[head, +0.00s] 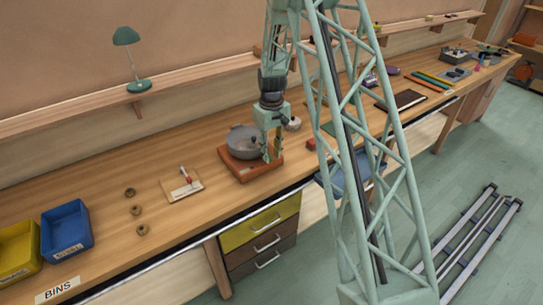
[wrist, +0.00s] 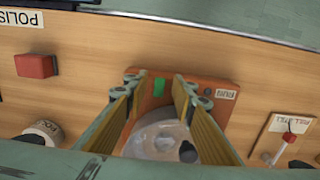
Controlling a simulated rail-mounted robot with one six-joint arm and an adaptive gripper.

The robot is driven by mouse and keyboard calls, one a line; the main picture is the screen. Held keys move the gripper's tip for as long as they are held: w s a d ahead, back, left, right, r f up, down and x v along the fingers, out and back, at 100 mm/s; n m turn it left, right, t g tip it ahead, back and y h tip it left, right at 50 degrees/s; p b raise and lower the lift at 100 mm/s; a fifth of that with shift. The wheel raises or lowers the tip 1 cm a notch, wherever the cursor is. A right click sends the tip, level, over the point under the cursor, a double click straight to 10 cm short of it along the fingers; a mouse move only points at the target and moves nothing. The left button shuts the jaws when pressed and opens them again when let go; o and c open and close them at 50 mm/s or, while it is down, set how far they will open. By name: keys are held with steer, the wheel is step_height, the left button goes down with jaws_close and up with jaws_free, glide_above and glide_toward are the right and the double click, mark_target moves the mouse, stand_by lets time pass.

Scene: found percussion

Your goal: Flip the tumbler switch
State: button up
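An orange-brown base (head: 242,173) on the bench carries a round grey drum (head: 242,141). In the wrist view the base (wrist: 209,88) bears a small upright green piece (wrist: 159,86), possibly the tumbler switch, and a small label too blurred to read surely. The drum (wrist: 150,140) shows behind the green piece, partly hidden by my fingers. My gripper (head: 271,157) points down over the front right part of the base. In the wrist view my gripper (wrist: 161,90) is open and empty, its fingertips on either side of the green piece. Contact cannot be told.
A pale board with a red-tipped lever (head: 183,182) lies to the left, near several small brass-coloured rings (head: 136,210). Blue (head: 66,230) and yellow (head: 18,250) bins stand far left. A red block (wrist: 36,65) and a round white-topped object (wrist: 43,132) lie beside the base.

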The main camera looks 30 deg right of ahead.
steer(key=shift+f, duration=0.45)
jaws_close()
steer(key=shift+w+r+g+p, duration=0.1)
steer(key=shift+w+g+p, duration=0.1)
steer(key=shift+g+p, duration=0.4)
jaws_free()
steer(key=shift+r, duration=0.1)
stand_by(0.4)
